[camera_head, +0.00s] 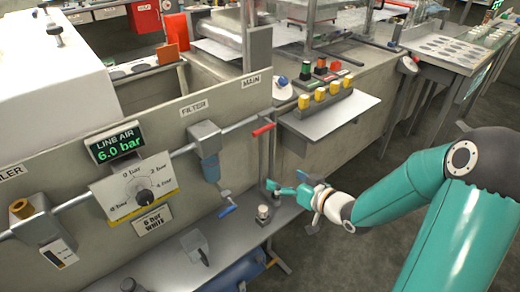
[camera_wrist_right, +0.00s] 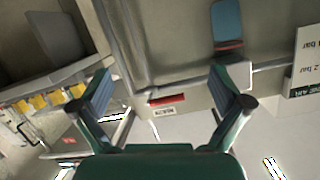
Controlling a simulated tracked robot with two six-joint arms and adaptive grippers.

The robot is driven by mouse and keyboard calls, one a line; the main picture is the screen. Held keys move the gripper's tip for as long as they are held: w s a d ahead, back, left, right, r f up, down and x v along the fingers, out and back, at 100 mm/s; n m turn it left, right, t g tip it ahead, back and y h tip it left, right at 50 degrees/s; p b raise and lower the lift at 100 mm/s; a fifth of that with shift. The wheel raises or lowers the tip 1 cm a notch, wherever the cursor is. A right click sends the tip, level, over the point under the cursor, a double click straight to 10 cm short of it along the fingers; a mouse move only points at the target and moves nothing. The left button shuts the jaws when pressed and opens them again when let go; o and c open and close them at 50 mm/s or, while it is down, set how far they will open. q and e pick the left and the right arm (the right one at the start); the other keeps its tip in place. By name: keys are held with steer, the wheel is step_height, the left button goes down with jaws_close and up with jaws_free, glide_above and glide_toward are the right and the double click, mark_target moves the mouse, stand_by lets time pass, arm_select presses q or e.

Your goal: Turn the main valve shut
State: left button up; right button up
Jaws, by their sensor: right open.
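The main valve's red lever (camera_head: 263,129) sits on the grey air pipe at the right end of the panel, under the MAIN label (camera_head: 251,80). It lies roughly along the pipe, slightly tilted. My right gripper (camera_head: 284,185) is open and empty, below and slightly right of the lever in the head view. In the right wrist view the red lever (camera_wrist_right: 167,99) shows between the spread fingers (camera_wrist_right: 162,88), apart from both. The label beside it appears upside down there. My left gripper is not in view.
The filter (camera_head: 208,150) with its blue bowl hangs left of the valve, with a blue lever (camera_head: 228,205) lower down. The line air display (camera_head: 115,142) reads 6.0 bar. A shelf with yellow buttons (camera_head: 330,110) juts out to the right. A vertical pipe runs near the valve.

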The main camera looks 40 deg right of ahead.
mark_target(264, 128)
steer(key=s+d+r+n+t+b, duration=0.3)
steer(key=s+r, duration=0.1)
steer(key=r, duration=0.5)
steer(key=w, duration=0.5)
steer(key=w+a+p, duration=0.1)
steer(key=w, duration=1)
steer(key=shift+a+f, duration=0.2)
steer(key=shift+a, duration=0.15)
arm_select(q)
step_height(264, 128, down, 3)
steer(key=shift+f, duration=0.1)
arm_select(e)
steer(key=shift+c, duration=0.2)
